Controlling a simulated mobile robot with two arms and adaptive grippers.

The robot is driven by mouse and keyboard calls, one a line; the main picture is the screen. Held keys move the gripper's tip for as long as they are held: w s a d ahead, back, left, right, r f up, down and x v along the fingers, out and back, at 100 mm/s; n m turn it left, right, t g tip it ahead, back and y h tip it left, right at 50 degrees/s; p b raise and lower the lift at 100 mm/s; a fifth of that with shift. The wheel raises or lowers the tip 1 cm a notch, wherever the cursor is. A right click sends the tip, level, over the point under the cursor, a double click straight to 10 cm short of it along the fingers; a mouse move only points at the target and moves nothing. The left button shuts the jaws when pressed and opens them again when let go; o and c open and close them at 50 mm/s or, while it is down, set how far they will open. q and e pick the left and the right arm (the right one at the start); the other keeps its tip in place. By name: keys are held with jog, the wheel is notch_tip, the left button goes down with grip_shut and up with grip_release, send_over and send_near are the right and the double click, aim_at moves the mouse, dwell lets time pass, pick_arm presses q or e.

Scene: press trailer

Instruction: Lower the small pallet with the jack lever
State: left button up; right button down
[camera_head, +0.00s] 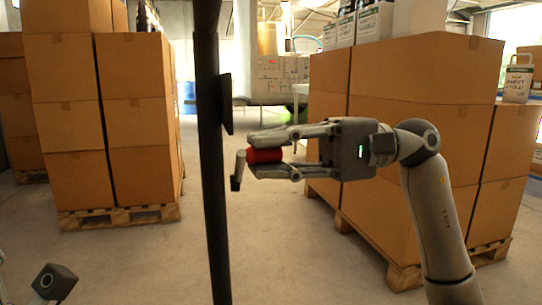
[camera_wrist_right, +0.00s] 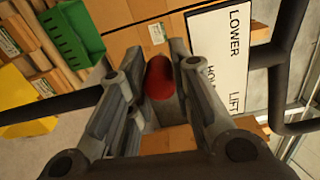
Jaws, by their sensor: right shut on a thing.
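My right gripper (camera_head: 262,154) is shut on the red grip of the jack lever (camera_head: 265,156), right of the dark upright jack handle (camera_head: 208,150). A grey link (camera_head: 237,172) joins the lever at its left end. In the right wrist view the red grip (camera_wrist_right: 160,77) sits between the fingers of my right gripper (camera_wrist_right: 158,60). A white sign (camera_wrist_right: 228,45) beside it reads LOWER and LIFT, with a partly covered word between. I cannot tell which pallet is the small one. A small dark part, likely of my left arm, shows at the lower left; its fingers are not visible.
Stacked cardboard boxes stand on a wooden pallet (camera_head: 118,217) at the left. More boxes (camera_head: 425,100) stand on another pallet (camera_head: 405,275) behind my right arm. Bare floor lies between the stacks. A green crate (camera_wrist_right: 72,32) shows in the right wrist view.

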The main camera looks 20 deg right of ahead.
dwell(0.3)
jog(key=c, duration=1.3)
grip_release()
jog(key=shift+o, duration=0.2)
jog(key=d, duration=1.2)
